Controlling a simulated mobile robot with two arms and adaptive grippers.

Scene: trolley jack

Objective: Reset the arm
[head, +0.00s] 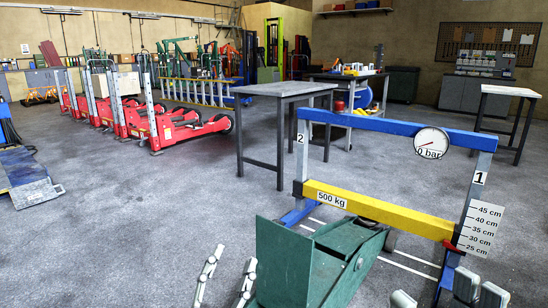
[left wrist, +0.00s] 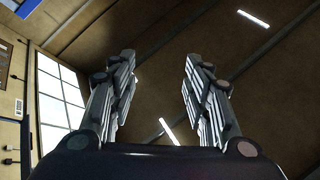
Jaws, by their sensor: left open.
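A green trolley jack (head: 290,262) stands low at the front, its arm reaching under the yellow 500 kg beam (head: 380,212); whether they touch is unclear. The beam lies low in a blue and grey frame (head: 400,128), near the 25 cm end of the height scale (head: 481,229). The gauge (head: 431,142) reads 0 bar. My left gripper (head: 226,283) is open and empty, left of the jack and apart from it. In the left wrist view its fingers (left wrist: 160,95) point up towards the ceiling. Pale pieces at the bottom right look like my right gripper (head: 438,293), mostly cut off.
A grey table (head: 287,90) stands behind the frame. Red jacks (head: 190,127) stand in a row at the back left. A blue lift (head: 25,170) is at the left edge. A workbench (head: 345,78) stands further back.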

